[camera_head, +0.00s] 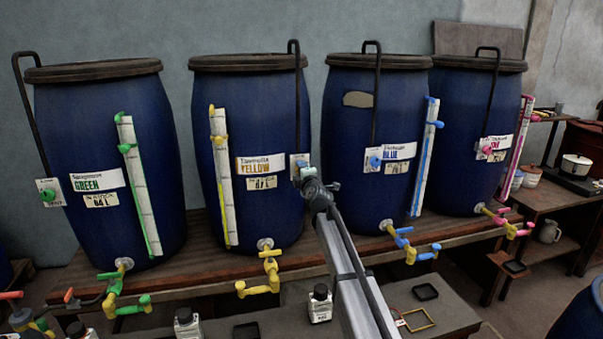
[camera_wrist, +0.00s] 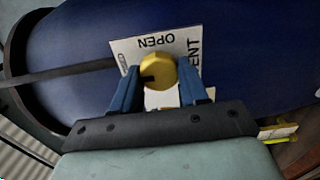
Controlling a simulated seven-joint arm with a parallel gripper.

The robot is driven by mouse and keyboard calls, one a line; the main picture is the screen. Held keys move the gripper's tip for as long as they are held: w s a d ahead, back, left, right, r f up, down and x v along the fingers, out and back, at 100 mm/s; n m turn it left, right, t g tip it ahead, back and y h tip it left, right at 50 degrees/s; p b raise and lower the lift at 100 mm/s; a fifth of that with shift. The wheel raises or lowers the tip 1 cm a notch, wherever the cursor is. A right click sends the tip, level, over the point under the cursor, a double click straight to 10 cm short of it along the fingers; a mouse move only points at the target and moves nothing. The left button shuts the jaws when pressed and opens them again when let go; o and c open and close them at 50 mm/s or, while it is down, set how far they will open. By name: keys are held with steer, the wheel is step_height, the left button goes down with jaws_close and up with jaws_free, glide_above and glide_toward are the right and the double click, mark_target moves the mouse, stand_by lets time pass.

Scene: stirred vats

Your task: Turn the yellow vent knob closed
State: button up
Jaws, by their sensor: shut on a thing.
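The yellow vent knob (camera_wrist: 159,71) shows in the wrist view, on a white plate (camera_wrist: 125,47) marked OPEN and VENT, with a dark mark on its left side. My gripper (camera_wrist: 158,84) has its blue fingers on both sides of the knob and is shut on it. In the head view, my gripper (camera_head: 305,176) is at the right side of the YELLOW vat (camera_head: 270,110), by its vent plate (camera_head: 297,159). There the arm's end hides most of the knob. Any CLOSED marking on the plate is hidden behind the fingers or unreadable.
Black stirring rods rise from the lids, one (camera_head: 298,95) just above my gripper. Coloured taps stick out below. Small bottles (camera_head: 320,303) stand on the front table.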

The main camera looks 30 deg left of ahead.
steer(key=o, duration=1.1)
steer(key=shift+c, duration=0.2)
steer(key=v, duration=1.4)
steer(key=shift+w, duration=0.1)
